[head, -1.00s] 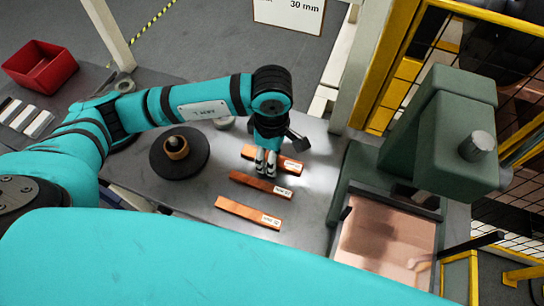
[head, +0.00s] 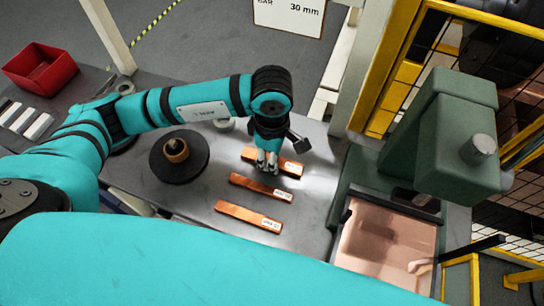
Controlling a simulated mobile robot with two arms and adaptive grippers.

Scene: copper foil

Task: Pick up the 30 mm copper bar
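Three copper bars lie roughly parallel on the grey bench, each with a white label at its right end that is too small to read. The far bar (head: 289,168) is partly hidden by my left gripper (head: 267,168). The middle bar (head: 248,184) and the near bar (head: 240,214) lie in front of it. Which one is 30 mm I cannot tell. My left gripper points down over the far bar, with its fingertips between the far and middle bars in the picture. Contact and finger gap are unclear. My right gripper is not in view.
A sign (head: 290,14) at the top reads "30 mm". A black disc (head: 165,168) with a copper-coloured roll stands left of the bars. A green machine (head: 460,120) with a copper sheet (head: 385,245) stands at right. A red bin (head: 40,66) is far left.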

